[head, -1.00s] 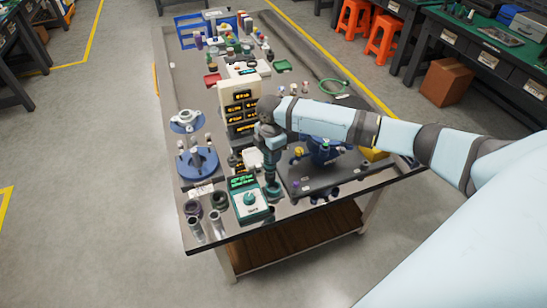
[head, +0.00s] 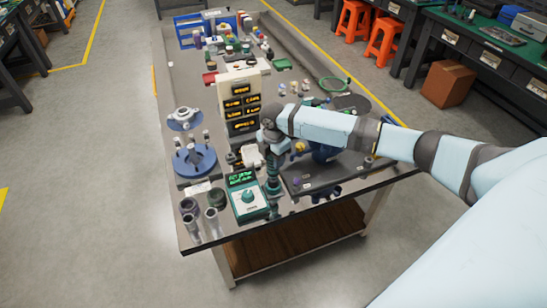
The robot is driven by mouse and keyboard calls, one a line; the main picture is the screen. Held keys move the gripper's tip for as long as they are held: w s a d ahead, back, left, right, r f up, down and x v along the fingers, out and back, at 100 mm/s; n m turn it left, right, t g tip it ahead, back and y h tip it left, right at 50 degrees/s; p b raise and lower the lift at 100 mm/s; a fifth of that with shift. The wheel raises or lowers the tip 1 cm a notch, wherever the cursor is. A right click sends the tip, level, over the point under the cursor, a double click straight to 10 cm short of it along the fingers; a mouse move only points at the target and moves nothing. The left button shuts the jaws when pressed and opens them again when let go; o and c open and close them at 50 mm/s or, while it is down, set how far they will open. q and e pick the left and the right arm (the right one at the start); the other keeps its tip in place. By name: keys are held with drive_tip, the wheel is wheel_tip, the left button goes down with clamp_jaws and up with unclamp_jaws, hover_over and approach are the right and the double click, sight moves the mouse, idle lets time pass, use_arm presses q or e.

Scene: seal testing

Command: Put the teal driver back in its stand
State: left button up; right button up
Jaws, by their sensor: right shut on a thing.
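My right gripper (head: 273,170) points down over the front part of the bench, beside the teal-and-white control box. It is shut on the teal driver (head: 272,188), which hangs upright below it. The driver's lower end is close to the bench top, just right of the control box; I cannot tell whether it touches anything. I cannot make out the stand clearly. My left gripper is not in view.
The control box (head: 247,201) has a green display. Dark and metal cups (head: 216,197) stand left of it, with a blue round fixture (head: 195,160) behind. A dark plate (head: 322,178) lies to the right. A beige display tower (head: 240,105) stands behind the gripper.

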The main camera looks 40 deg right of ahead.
drive_tip(key=shift+r, duration=0.1)
idle(0.3)
drive_tip(key=shift+f, duration=0.4)
drive_tip(key=o, duration=1.1)
drive_tip(key=shift+r+p, duration=2.55)
drive_tip(key=shift+p, duration=0.25)
